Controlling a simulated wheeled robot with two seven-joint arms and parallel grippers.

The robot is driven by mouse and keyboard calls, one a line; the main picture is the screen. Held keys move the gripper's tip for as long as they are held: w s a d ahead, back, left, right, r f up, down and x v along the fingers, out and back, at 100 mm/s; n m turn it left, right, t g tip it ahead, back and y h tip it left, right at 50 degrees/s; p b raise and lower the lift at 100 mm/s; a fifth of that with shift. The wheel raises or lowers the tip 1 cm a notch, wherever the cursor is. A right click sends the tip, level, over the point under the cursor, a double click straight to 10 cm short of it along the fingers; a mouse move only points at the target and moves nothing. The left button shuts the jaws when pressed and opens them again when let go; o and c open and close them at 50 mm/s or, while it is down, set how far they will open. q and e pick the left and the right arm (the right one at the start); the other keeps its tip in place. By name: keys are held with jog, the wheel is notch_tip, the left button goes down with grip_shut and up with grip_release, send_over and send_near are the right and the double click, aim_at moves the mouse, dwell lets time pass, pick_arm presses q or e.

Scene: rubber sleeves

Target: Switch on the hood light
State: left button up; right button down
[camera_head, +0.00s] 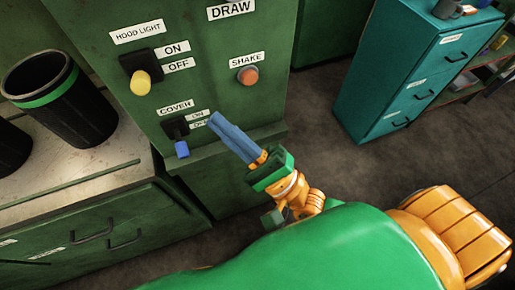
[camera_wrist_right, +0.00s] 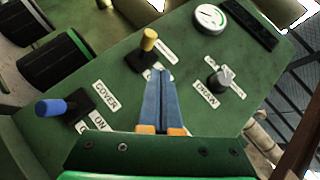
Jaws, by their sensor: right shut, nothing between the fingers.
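The hood light switch has a black base (camera_head: 143,62) and a lever with a yellow knob (camera_head: 140,82), on the green panel under the "HOOD LIGHT" label (camera_head: 138,31). Its lever points down, to the OFF side. The yellow knob (camera_wrist_right: 149,40) also shows in the right wrist view, just beyond the fingertips. My right gripper (camera_head: 215,120) has its blue fingers shut and empty, below and to the right of the switch, apart from it in the head view. In the wrist view the fingertips (camera_wrist_right: 160,73) overlap the switch's base edge; contact cannot be told. My left gripper is not in view.
The cover switch with a blue knob (camera_head: 181,149) sits below on the panel. A red-orange shake button (camera_head: 248,75) is to the right. A black bin with a green band (camera_head: 58,100) stands on the counter at left. A teal drawer cabinet (camera_head: 405,75) stands at right.

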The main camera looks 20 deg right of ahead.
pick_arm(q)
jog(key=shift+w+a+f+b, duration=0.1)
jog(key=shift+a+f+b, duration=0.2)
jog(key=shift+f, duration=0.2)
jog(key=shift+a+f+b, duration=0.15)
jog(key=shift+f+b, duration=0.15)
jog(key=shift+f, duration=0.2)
pick_arm(e)
jog(key=s, duration=0.1)
jog(key=s+d+f, duration=0.1)
jog(key=s, duration=0.2)
jog(key=shift+s+d+f, duration=0.1)
jog(key=shift+d+f, duration=0.1)
jog(key=shift+d, duration=0.15)
jog(key=shift+a, duration=0.15)
